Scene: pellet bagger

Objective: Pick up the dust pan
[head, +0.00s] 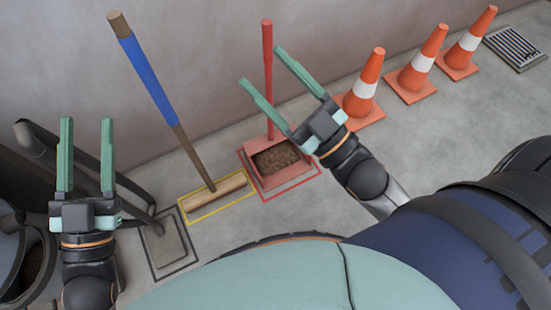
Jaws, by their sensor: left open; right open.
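The dust pan (253,172) is a red pan with brown material in it. It stands on the floor inside a red outlined square, and its long red handle (267,75) rises upright near the wall. My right gripper (262,68) is open, with its green fingers pointing up and left. In the picture its fingers lie on both sides of the red handle; I cannot tell whether they are at the handle's depth. The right gripper hides part of the pan's right side. My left gripper (87,122) is open and empty at the left, well apart from the dust pan.
A broom (165,98) with a blue grip stands in a yellow outlined box left of the pan. Orange cones (364,85) line the wall at right, by a floor grate (515,47). Dark pipework (40,150) is at far left.

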